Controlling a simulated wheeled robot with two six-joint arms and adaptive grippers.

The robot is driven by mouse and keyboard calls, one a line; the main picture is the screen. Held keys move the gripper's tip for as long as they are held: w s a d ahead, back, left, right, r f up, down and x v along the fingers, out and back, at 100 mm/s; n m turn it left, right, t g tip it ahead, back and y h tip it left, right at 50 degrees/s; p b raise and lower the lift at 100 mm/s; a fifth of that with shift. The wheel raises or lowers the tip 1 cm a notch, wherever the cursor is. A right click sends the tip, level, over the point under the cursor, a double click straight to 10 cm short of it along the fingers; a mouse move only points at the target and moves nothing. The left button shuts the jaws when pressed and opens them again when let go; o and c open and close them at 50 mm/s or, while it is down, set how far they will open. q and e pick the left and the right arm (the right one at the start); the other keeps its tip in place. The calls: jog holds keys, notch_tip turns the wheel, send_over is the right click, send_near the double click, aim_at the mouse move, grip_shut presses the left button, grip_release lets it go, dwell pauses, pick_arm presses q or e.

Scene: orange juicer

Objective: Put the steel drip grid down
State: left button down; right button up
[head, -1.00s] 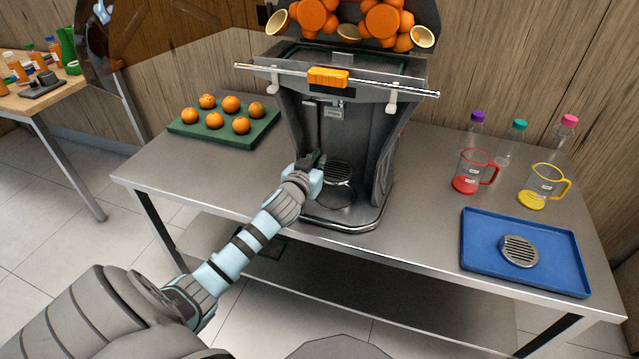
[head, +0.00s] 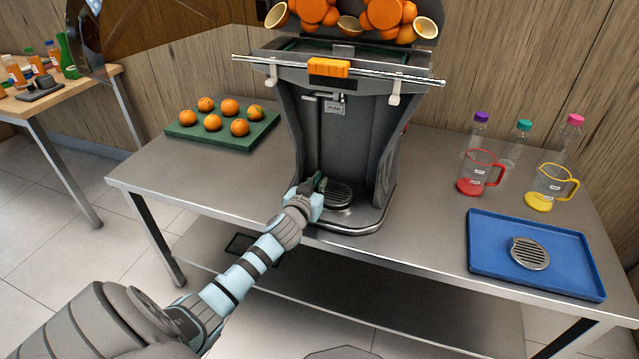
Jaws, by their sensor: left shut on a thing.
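A round slotted steel drip grid (head: 339,194) is at the base of the juicer (head: 350,140), over the round seat under the spout. My left gripper (head: 319,188) is shut on the left edge of this grid; its fingertips are partly hidden by my own wrist. The grid looks level and very low over the seat; I cannot tell if it fully rests there. A second slotted steel grid (head: 529,253) lies on the blue tray (head: 483,257) at the right. My right gripper is not in view.
A green board (head: 190,133) with several oranges is left of the juicer. A red-handled jug (head: 471,186), a yellow-handled jug (head: 540,200) and capped bottles stand at the right. The juicer's side walls flank the grid. The steel table (head: 425,190) is clear between juicer and tray.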

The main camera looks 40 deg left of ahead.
pick_arm(q)
jog(key=shift+f, duration=0.2)
jog(key=c, duration=1.8)
grip_release()
jog(key=shift+r, duration=0.1)
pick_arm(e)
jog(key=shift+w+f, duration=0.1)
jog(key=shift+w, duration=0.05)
pick_arm(q)
jog(key=shift+r, duration=0.2)
jog(key=shift+r+p, duration=0.6)
jog(key=shift+p, duration=0.1)
jog(key=p+v, duration=0.2)
jog(key=v, duration=1)
jog(key=shift+f, duration=0.25)
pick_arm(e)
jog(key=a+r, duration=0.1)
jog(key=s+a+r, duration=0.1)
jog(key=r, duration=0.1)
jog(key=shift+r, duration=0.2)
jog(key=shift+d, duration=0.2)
